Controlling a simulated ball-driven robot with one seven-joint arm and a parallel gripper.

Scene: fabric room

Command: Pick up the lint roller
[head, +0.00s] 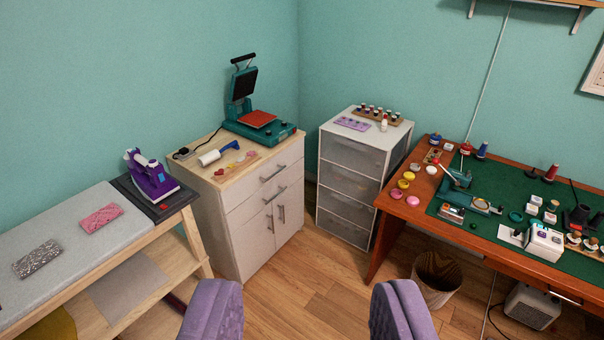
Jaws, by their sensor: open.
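The lint roller (217,153) lies on top of the white cabinet (241,214) with the light wood top. It has a white roll and a blue handle pointing to the right. My gripper (305,315) shows as two purple padded fingers at the bottom of the view. The fingers are wide apart with nothing between them. The gripper is well short of the cabinet and apart from the lint roller.
A teal heat press (258,120) stands behind the roller on the same cabinet. An ironing surface (60,248) with a purple iron (152,181) is at left. A drawer tower (362,160), a desk (400,207) and a waste bin (437,278) are at right. Wood floor (315,275) is clear ahead.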

